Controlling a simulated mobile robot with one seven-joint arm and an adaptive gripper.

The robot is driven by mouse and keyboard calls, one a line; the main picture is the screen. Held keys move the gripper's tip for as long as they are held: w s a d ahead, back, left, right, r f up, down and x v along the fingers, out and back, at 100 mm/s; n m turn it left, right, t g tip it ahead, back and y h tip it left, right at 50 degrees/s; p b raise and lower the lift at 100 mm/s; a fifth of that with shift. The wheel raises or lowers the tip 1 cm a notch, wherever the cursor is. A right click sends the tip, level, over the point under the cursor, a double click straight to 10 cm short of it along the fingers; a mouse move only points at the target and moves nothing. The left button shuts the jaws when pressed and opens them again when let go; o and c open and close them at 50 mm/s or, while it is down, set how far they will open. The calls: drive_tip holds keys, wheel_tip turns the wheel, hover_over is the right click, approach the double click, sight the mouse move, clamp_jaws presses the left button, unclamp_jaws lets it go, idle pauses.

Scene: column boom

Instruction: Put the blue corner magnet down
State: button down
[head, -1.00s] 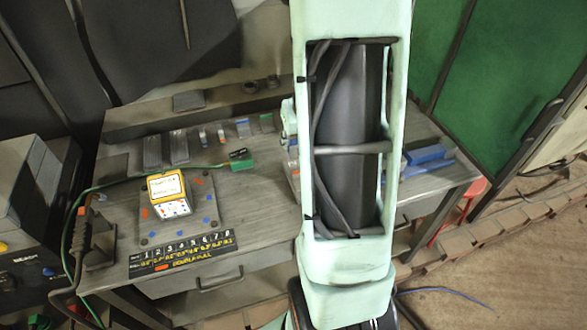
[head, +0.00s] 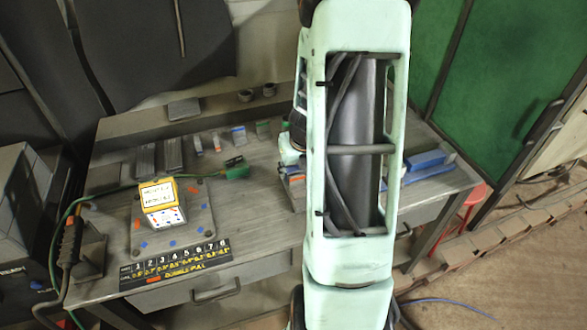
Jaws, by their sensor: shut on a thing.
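My pale green arm stands across the middle of the head view. Its wrist is mostly behind the arm link, and my gripper is hidden there, so its fingers and anything in them cannot be seen. I cannot pick out the blue corner magnet with certainty. A small piece with blue on it (head: 238,134) stands in the row at the back of the grey workbench (head: 110,225). Small blue and orange items (head: 291,180) show at the left edge of my arm, partly covered by it.
A yellow-and-white box (head: 162,203) sits on a plate (head: 196,238) with coloured spots. A black numbered strip (head: 175,262) lies along the front edge. A green connector (head: 236,173) and cable lie behind. Blue blocks (head: 425,160) lie at right. A red stool (head: 470,205) stands beside the bench.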

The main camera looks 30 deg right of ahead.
drive_tip(key=c, duration=1.3)
unclamp_jaws()
drive_tip(key=shift+f, duration=0.15)
drive_tip(key=shift+r+p, duration=0.3)
drive_tip(key=shift+r, duration=0.3)
drive_tip(key=p+v, duration=0.4)
drive_tip(key=v, duration=0.7)
drive_tip(key=shift+s+r, duration=0.1)
drive_tip(key=shift+s, duration=0.1)
drive_tip(key=shift+a, duration=0.1)
